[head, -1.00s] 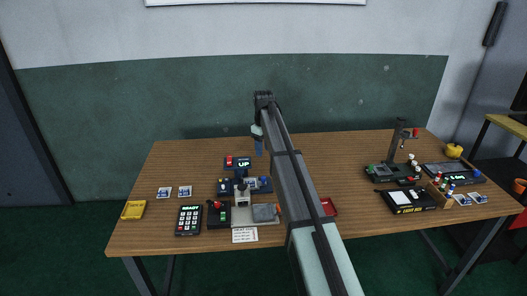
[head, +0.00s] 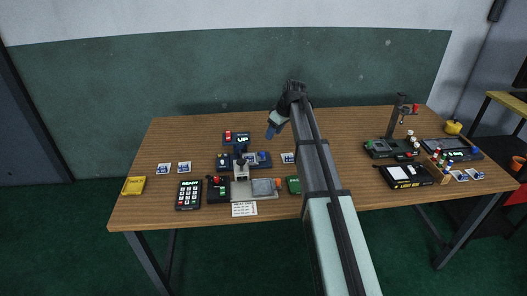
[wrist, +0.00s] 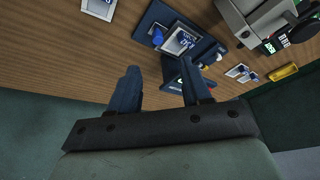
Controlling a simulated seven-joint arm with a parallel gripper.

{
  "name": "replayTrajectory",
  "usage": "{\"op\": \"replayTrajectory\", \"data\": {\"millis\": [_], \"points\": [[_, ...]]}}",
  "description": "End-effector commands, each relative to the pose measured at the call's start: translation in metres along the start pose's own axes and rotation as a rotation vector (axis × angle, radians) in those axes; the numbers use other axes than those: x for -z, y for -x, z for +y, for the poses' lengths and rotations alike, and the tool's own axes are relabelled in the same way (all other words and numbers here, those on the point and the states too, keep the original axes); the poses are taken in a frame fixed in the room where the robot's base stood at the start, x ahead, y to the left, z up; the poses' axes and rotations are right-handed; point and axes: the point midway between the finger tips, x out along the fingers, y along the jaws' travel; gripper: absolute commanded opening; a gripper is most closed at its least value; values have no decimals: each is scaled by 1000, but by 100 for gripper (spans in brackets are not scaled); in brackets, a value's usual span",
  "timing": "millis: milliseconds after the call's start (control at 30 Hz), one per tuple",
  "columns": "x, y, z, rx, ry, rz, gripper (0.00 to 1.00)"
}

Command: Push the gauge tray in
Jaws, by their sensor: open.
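A dark blue unit (head: 262,158) with a framed picture and blue knobs lies at the table's centre, below the display reading UP (head: 242,139). It looks like the gauge with its tray, though at this size I cannot tell how far the tray stands out. In the wrist view, the blue unit (wrist: 154,22) shows ahead of the fingers, with a pale framed plate (wrist: 181,41) and a blue knob. My gripper (head: 271,132) is to the right of and behind the unit, apart from it. Its blue fingers (wrist: 158,68) are spread, with nothing between them.
A grey stand device (head: 241,187) is in front of the unit. A keypad (head: 189,195) and yellow tray (head: 133,186) are left.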

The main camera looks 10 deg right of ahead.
Motion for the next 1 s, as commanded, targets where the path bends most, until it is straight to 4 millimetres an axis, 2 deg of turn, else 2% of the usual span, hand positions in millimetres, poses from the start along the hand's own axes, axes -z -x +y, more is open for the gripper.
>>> {"op": "replayTrajectory", "data": {"millis": [167,267,800,1000], "points": [[6,-7,4,-16,23,22,48],[6,-18,4,-15,23,20,48],[8,-109,6,-14,22,19,48],[8,-130,6,-15,23,19,48]]}}
